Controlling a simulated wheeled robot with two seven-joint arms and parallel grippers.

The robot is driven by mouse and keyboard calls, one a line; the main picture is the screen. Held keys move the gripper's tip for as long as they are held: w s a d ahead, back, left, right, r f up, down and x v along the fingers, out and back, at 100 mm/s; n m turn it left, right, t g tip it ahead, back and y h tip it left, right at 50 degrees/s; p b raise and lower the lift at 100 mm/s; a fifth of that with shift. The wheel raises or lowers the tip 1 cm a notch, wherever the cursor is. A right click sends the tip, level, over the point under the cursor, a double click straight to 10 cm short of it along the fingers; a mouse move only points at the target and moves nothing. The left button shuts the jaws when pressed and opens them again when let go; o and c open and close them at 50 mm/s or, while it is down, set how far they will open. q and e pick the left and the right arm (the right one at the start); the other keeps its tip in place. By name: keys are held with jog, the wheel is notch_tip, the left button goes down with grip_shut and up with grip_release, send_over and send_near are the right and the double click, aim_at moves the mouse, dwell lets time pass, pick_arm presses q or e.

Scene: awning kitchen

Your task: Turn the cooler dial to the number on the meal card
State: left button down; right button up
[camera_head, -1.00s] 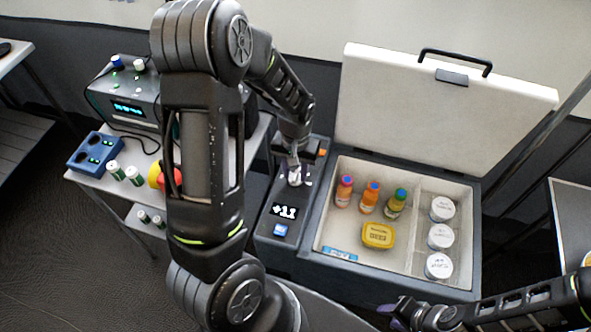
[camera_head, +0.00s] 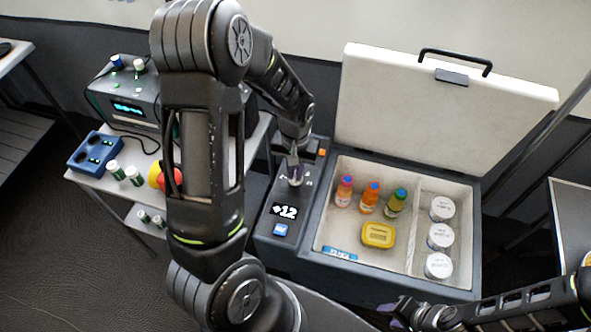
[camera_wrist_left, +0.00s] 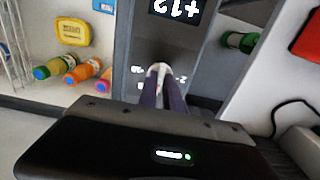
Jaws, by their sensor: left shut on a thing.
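The cooler (camera_head: 308,262) stands open, with its dial panel on the left side. The panel display (camera_head: 285,211) reads +12, and it shows upside down in the left wrist view (camera_wrist_left: 176,9). My left gripper (camera_head: 294,178) is over the panel, shut on the dial (camera_wrist_left: 158,70), whose pale tip shows between the fingers in the left wrist view. The fingers hide most of the dial. The yellow box (camera_head: 378,234) in the cooler has a label too small to read. I cannot make out a meal card for certain. My right gripper (camera_head: 405,311) is low at the right; its jaws are unclear.
The cooler holds several bottles (camera_head: 370,197) and white-lidded tubs (camera_head: 440,237). Its lid (camera_head: 440,110) stands raised behind. At left, a table carries a device with a lit screen (camera_head: 128,107), a blue battery holder (camera_head: 95,150) and green-white cylinders (camera_head: 134,175).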

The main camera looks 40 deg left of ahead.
pick_arm(q)
jog(key=shift+m, duration=0.4)
jog(key=m+b, duration=0.1)
jog(key=m, duration=0.2)
jog(key=m+b, duration=0.1)
jog(key=m, duration=0.4)
dwell(0.3)
dwell(0.4)
jog(key=c, duration=1.5)
grip_release()
jog(key=shift+r, duration=0.1)
notch_tip(320, 180, up, 8)
jog(key=shift+f, duration=0.15)
